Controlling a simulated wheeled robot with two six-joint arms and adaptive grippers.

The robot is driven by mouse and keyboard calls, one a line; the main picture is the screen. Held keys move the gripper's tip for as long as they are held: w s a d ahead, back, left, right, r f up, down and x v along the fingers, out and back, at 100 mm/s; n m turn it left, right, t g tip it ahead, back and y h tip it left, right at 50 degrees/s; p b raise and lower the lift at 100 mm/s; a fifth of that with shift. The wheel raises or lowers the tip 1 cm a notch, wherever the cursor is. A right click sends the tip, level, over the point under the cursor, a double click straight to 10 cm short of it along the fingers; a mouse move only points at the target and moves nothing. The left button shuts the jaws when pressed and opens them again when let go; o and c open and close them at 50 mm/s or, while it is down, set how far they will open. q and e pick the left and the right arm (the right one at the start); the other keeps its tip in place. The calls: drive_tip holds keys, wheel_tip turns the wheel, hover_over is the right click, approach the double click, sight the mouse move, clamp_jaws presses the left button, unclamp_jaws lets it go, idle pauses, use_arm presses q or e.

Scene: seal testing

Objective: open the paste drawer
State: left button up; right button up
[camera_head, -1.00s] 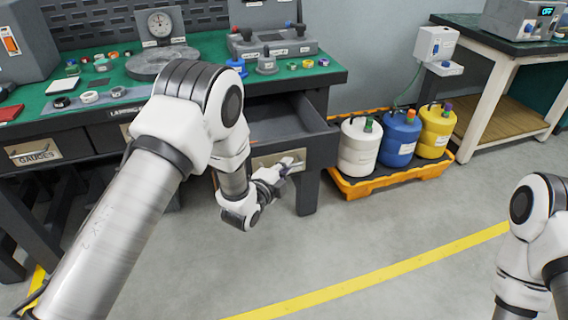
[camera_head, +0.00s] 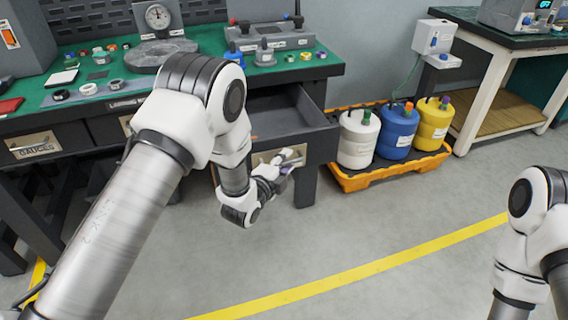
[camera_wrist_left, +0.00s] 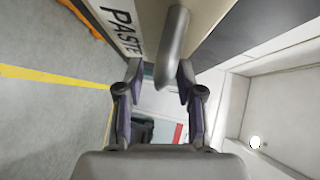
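The paste drawer (camera_head: 325,140) stands out from the right end of the green-topped bench, its grey inside (camera_head: 275,115) showing empty where visible. Its front carries a label, and PASTE reads on that label (camera_wrist_left: 122,22) in the left wrist view. A grey bar handle (camera_wrist_left: 174,45) runs between the fingers of my left gripper (camera_wrist_left: 160,75).
An orange spill tray (camera_head: 350,182) with white, blue and yellow jugs stands close to the right of the drawer. A closed gauges drawer (camera_head: 33,146) is at left. Small parts and a dial gauge (camera_head: 158,17) are on the bench. The floor in front is clear.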

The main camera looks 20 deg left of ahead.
use_arm(q)
drive_tip(key=v, duration=1.2)
drive_tip(key=s+a+f+n+g+y, duration=0.1)
drive_tip(key=s+f+n+g, duration=0.15)
drive_tip(key=s+f, duration=0.5)
drive_tip(key=s+a+f+n+g+y, duration=0.15)
drive_tip(key=s+f+g, duration=0.25)
drive_tip(key=f, duration=0.6)
drive_tip(key=s+a+f+n+g, duration=0.1)
drive_tip(key=s+f+n+g, duration=0.2)
drive_tip(key=s+n+g, duration=0.35)
drive_tip(key=s+a+f+n+g, duration=0.1)
drive_tip(key=s+f+n+g, duration=0.25)
drive_tip(key=s+n, duration=0.6)
wheel_tip(320, 180, up, 19)
drive_tip(key=s+m+p, duration=0.1)
drive_tip(key=s+p, duration=0.1)
drive_tip(key=p, duration=1.7)
drive_tip(key=shift+s+y, duration=0.35)
drive_tip(key=shift+y, duration=0.1)
